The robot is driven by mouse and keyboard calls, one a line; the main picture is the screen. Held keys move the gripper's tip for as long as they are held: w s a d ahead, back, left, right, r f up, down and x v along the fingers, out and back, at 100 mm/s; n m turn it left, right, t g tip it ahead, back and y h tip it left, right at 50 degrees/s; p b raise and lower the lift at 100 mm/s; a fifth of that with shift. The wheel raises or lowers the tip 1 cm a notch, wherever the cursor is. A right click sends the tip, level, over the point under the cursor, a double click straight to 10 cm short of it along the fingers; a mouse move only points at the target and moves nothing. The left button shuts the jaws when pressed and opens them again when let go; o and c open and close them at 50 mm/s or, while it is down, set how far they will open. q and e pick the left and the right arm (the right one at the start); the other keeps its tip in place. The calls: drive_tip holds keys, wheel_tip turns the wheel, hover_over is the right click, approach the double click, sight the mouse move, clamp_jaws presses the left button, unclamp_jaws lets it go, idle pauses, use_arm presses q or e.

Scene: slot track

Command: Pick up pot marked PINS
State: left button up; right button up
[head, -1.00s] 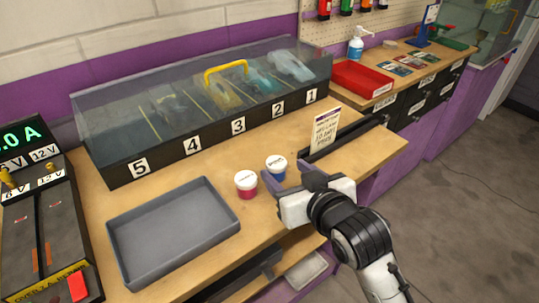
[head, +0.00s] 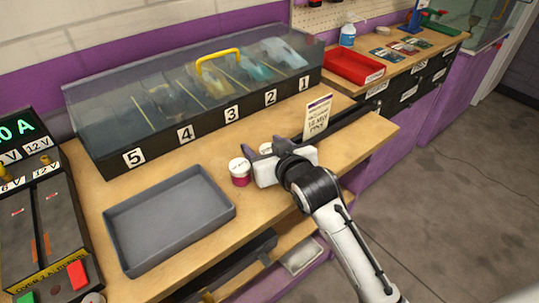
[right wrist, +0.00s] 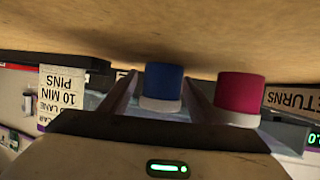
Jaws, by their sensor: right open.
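A blue pot (right wrist: 163,82) with a white lid stands between the fingers of my open right gripper (head: 265,150) in the right wrist view, which is upside down. I cannot tell if the fingers touch it. In the head view my gripper hides nearly all of this pot. A pinkish-red pot (head: 239,172) with a white lid stands on the bench just left of my gripper; it also shows in the right wrist view (right wrist: 240,95), outside the fingers. The writing on both lids is too small to read, so I cannot tell which says PINS. My left gripper is out of view.
A grey tray (head: 228,213) lies on the bench left of the pots. Behind is a clear-lidded case (head: 160,148) with numbered bays and a yellow handle. A small upright sign (head: 317,117) stands behind my right gripper. A red tray (head: 352,68) sits further back.

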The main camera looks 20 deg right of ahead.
drive_tip(key=c, duration=1.2)
drive_tip(key=shift+o, duration=0.2)
drive_tip(key=shift+r, duration=0.1)
